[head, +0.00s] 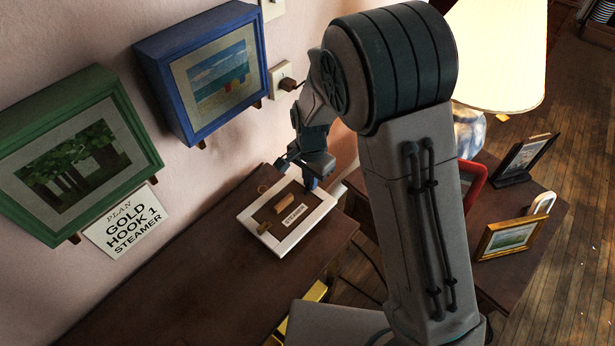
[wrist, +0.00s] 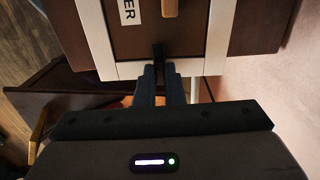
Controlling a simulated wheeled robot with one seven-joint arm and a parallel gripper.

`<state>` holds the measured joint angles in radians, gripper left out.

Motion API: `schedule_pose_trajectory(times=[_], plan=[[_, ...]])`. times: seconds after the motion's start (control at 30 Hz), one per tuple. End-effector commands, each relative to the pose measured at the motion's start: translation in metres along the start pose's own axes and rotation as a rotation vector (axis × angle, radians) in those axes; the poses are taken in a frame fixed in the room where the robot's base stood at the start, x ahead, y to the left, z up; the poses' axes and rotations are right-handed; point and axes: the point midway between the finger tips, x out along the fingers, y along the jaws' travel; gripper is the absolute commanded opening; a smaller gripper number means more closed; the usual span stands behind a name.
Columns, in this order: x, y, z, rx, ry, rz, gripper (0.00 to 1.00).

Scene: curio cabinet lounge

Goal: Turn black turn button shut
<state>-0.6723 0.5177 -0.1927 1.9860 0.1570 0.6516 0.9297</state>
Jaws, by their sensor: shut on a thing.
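A white-framed box (head: 284,244) with a brown panel lies on a dark wooden cabinet top, with a "STEAMER" label (head: 294,216) and a wooden handle (head: 284,203) on it. In the wrist view its white rim (wrist: 104,70) crosses just ahead of my fingers. The black turn button (wrist: 158,51) shows there as a narrow dark bar across the rim, reaching over the brown panel's edge. My gripper (wrist: 159,72) is shut on its near end. In the head view my gripper (head: 302,172) is at the box's far edge; the button cannot be made out there.
A blue-framed beach picture (head: 168,62) and a green-framed tree picture (head: 22,180) hang on the wall. A sign (head: 122,222) is below them. A lit lamp (head: 497,55) and small frames, one gold (head: 483,243), stand at right. The cabinet top (head: 190,270) is clear at the front left.

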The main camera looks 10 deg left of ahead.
Motion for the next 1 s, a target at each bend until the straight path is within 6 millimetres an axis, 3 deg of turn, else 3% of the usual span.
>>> schedule_pose_trajectory(times=[0.1, 0.13, 0.2, 0.57, 0.73, 1.0], plan=[[0.000, 0.000, 0.000, 0.000, 0.000, -0.001, 0.00], [0.000, 0.000, 0.000, 0.000, 0.000, -0.001, 0.17], [0.000, 0.000, 0.000, 0.000, 0.000, -0.001, 0.31], [-0.006, -0.001, 0.000, -0.001, 0.001, -0.002, 0.31], [-0.033, -0.001, -0.001, 0.000, 0.002, -0.005, 0.31], [-0.096, -0.002, -0.002, 0.000, 0.003, -0.005, 0.31]])
